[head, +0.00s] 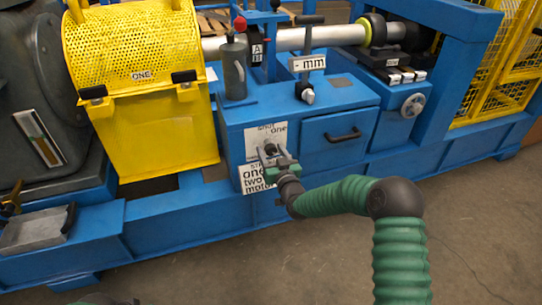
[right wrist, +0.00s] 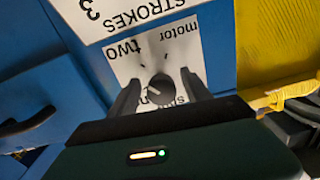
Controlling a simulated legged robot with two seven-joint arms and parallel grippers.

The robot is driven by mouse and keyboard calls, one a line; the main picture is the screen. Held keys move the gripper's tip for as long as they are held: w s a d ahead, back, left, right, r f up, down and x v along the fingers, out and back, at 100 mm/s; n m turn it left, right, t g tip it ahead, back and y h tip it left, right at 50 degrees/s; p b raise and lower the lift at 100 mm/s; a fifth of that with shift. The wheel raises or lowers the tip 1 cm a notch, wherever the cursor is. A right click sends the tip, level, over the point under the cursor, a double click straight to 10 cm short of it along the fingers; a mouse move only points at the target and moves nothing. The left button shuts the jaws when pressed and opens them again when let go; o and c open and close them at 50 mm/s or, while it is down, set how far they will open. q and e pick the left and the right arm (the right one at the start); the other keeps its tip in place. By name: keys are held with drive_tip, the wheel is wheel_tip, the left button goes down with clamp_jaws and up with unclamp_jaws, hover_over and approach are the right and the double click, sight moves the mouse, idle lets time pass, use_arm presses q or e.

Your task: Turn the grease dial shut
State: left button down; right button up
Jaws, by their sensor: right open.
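The grease dial is a small dark round knob (right wrist: 162,88) on a white plate (right wrist: 185,45) on the blue cabinet's front. In the right wrist view the plate's words are upside down: "motor", "two" and a partly hidden "shut". A pale line on the knob points roughly left there; I cannot tell exactly which word it meets. My right gripper (right wrist: 160,84) is open, with one finger on each side of the knob. I cannot tell whether the fingers touch it. In the head view the gripper (head: 272,152) covers part of the dial's plate (head: 258,135). My left gripper is not in view.
A drawer with a dark handle (head: 343,135) is right of the dial. A grey canister (head: 234,70) and a lever with a "- mm" sign (head: 306,63) stand on the cabinet. A yellow perforated guard (head: 140,130) is at left. The floor (head: 470,220) at right is clear.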

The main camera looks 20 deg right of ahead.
clamp_jaws()
idle(0.4)
drive_tip(key=shift+n, duration=0.3)
